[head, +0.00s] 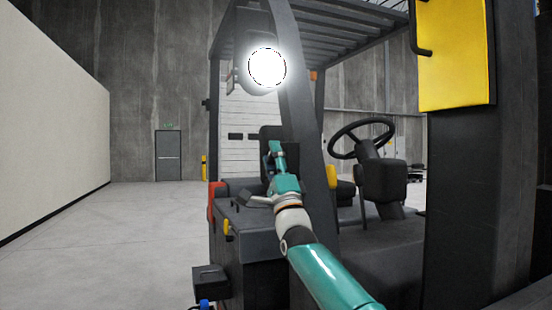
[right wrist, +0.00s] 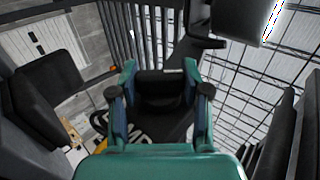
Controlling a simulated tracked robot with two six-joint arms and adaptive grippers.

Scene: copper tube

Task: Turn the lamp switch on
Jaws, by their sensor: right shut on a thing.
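The round work lamp (head: 267,68) high on the forklift's front post glows bright white. In the right wrist view, a dark housing with a bright edge (right wrist: 240,18) at the top right looks like the same lamp. My right gripper (head: 276,148) reaches up to the forklift's dark panel below the lamp. In the right wrist view, its two teal fingers (right wrist: 159,78) are shut on a dark block (right wrist: 160,88), which appears to be the lamp switch. My left gripper is not in view.
The forklift's slanted post (head: 318,170) stands close to the right of my right arm. A steering wheel (head: 362,137) and a yellow panel (head: 455,55) are farther right. The open floor (head: 120,240) at left is clear.

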